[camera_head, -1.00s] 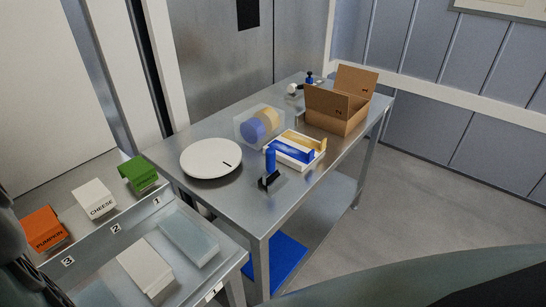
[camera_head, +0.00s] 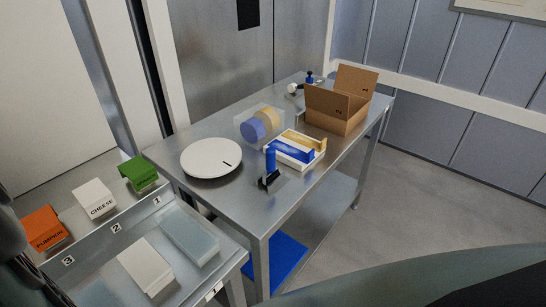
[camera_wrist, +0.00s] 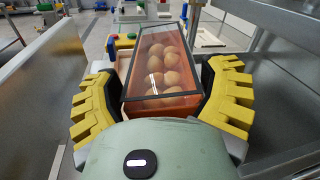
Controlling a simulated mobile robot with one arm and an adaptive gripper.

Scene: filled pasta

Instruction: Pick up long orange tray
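The long orange tray (camera_wrist: 162,105) shows in the wrist view, lengthwise away from me. A clear, dark-framed lid (camera_wrist: 160,55) covers it, and several round tan pieces lie under the lid. My gripper (camera_wrist: 163,72) has its two yellow ridged fingers apart, one on each side of the tray's near end. Narrow gaps seem to show between the fingertips and the tray walls, so it looks open around the tray; contact lower down is hard to judge. The tray and the gripper cannot be made out in the head view.
A steel table (camera_head: 225,195) holds a white round plate (camera_head: 211,158), a clear box with blue and yellow discs (camera_head: 262,122), a white tray (camera_head: 297,163), a blue-handled tool (camera_head: 270,165) and an open cardboard box (camera_head: 338,108). Metal walls flank the tray in the wrist view.

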